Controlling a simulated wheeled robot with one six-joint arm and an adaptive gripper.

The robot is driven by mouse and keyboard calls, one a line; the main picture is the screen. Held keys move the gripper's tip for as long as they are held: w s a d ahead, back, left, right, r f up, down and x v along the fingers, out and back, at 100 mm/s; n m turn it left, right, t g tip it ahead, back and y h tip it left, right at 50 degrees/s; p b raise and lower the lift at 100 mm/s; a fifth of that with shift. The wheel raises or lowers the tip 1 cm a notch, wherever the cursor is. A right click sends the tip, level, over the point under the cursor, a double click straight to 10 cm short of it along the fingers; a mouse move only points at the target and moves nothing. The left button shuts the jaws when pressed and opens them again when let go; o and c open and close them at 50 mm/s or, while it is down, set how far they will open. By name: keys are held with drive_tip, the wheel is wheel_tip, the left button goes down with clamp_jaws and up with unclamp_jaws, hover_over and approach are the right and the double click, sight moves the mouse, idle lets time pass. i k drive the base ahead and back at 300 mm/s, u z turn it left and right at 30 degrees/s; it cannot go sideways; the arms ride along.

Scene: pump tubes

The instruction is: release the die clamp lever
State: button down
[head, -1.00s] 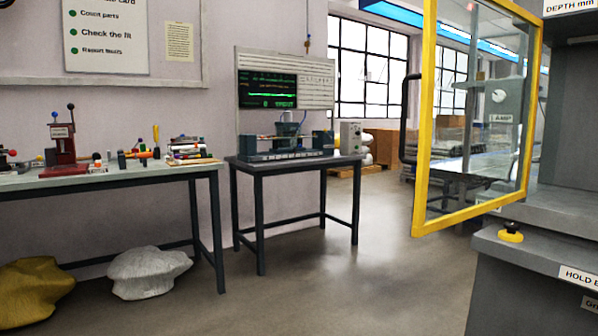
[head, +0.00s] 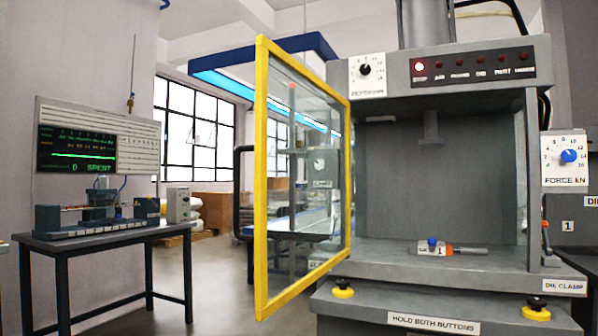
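A grey press (head: 430,150) fills the right half of the head view. A "DIE CLAMP" label (head: 563,286) is on the right front edge of its bed. Just above it, at the press's right side, is a small dark lever with a red-orange top (head: 546,238), which appears to be the die clamp lever. It looks roughly upright; its exact setting is too small to tell. A die marked 1 (head: 437,250), with a blue knob and an orange part, sits on the bed under the ram (head: 431,128). My gripper is not in view.
The yellow-framed guard door (head: 262,180) stands swung open at the press's left. A force dial box (head: 566,158) hangs at right. A dark bench (head: 110,236) stands left, with clear floor between.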

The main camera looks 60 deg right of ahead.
sight(544, 224)
drive_tip(key=i, duration=0.85)
drive_tip(key=z, duration=2.9)
drive_tip(key=k, duration=0.2)
drive_tip(key=z, duration=1.6)
drive_tip(key=i, duration=0.55)
drive_tip(key=z, duration=0.85)
drive_tip(key=i, duration=0.75)
drive_tip(key=z, duration=0.1)
